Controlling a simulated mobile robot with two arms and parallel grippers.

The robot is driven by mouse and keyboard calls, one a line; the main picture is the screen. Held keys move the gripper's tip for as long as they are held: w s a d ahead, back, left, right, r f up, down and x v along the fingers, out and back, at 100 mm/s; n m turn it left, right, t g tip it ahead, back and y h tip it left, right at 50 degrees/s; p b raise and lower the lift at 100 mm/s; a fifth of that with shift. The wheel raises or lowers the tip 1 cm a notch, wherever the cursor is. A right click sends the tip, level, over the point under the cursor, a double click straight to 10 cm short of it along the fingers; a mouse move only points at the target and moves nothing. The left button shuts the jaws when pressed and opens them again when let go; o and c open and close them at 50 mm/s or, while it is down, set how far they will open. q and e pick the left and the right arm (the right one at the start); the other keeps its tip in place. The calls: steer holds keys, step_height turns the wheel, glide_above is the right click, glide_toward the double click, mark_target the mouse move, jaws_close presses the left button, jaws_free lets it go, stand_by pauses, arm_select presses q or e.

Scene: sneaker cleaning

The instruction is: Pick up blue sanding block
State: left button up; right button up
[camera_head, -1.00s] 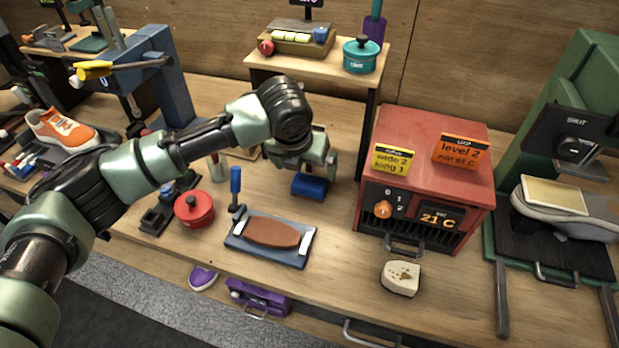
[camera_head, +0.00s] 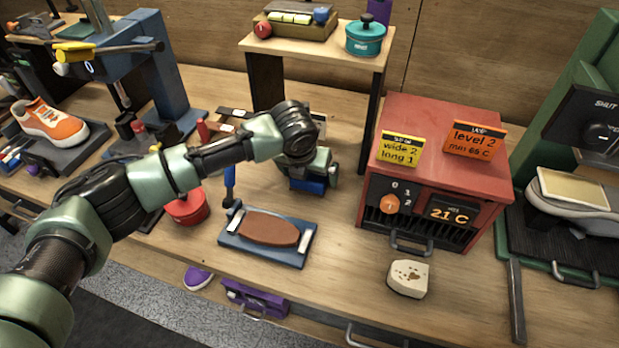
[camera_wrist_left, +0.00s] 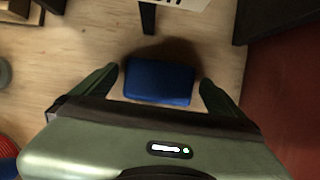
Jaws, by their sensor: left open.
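The blue sanding block (camera_head: 308,186) lies on the wooden bench, left of the red oven-like box, mostly hidden under my left gripper in the head view. My left gripper (camera_head: 310,184) is above it, pointing down and open. In the left wrist view the block (camera_wrist_left: 160,82) lies between the two dark green fingers of the left gripper (camera_wrist_left: 158,88), with a narrow gap on each side. I cannot tell how far the fingertips are above the bench. My right gripper is not in view.
The red box (camera_head: 431,169) stands close on the right. A blue tray (camera_head: 240,248) with a brown sole-shaped pad (camera_head: 268,228) lies in front. A red pot (camera_head: 187,208) is on the left, and a raised shelf (camera_head: 316,52) stands behind. A whitish block (camera_head: 408,278) lies front right.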

mark_target(310, 175)
arm_select(q)
steer(key=shift+w+d+f, duration=0.1)
steer(key=shift+w+f, duration=0.15)
steer(key=shift+f, duration=0.35)
steer(key=c, duration=1.4)
steer(key=shift+r, duration=0.1)
step_height(310, 175, up, 20)
steer(key=b, duration=0.1)
steer(key=shift+b, duration=0.3)
